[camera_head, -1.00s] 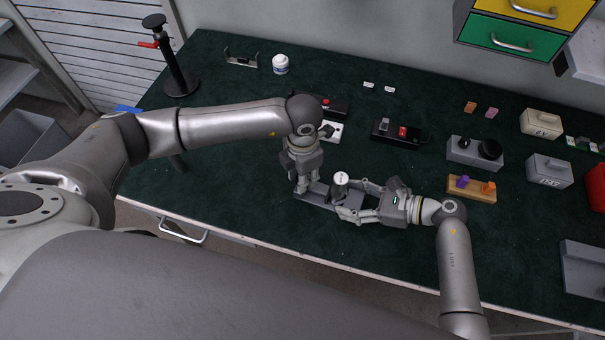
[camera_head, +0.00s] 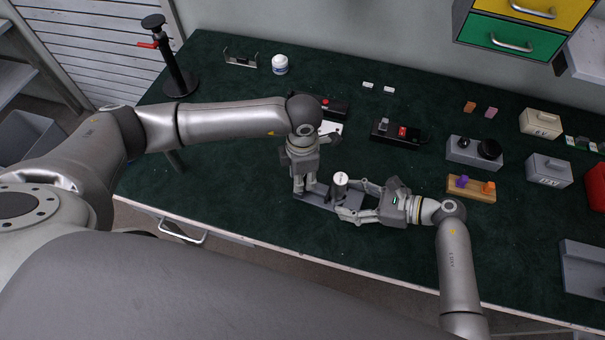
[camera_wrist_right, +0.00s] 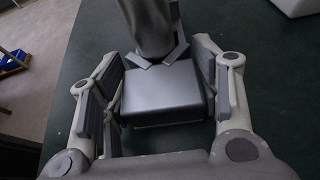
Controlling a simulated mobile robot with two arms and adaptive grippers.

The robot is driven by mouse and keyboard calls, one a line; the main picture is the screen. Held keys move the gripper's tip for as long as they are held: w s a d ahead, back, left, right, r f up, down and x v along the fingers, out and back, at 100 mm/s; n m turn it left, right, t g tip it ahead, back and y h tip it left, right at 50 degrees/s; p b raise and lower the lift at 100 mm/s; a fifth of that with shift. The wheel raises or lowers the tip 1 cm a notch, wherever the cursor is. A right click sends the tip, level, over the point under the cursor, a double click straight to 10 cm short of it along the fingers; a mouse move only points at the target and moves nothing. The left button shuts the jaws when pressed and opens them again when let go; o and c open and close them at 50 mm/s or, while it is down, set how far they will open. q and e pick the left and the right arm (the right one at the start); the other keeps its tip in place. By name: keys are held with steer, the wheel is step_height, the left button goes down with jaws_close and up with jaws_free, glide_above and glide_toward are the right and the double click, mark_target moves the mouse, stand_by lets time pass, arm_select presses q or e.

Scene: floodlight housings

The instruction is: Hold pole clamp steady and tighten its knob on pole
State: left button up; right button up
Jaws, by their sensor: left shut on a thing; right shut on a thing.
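A grey pole clamp (camera_head: 369,202) sits around the foot of a short upright pole with a white top (camera_head: 341,180), on a grey base (camera_head: 318,197) near the table's front edge. My right gripper (camera_head: 358,203) comes from the right and is shut on the clamp's block. My left gripper (camera_head: 304,187) points down left of the pole and is shut, apparently on the clamp's knob. The knob itself is hidden by the fingers.
A black stand with a red lever (camera_head: 174,65) is at the back left. Behind the grippers lie a black switch box (camera_head: 396,133) and a white jar (camera_head: 280,64). A wooden block with coloured pegs (camera_head: 470,192) is right of my right gripper. The front left table is clear.

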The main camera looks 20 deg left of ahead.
arm_select(q)
steer(key=shift+d, duration=0.1)
stand_by(0.8)
steer(key=o, duration=1.1)
steer(key=shift+c, duration=0.2)
step_height(320, 180, up, 12)
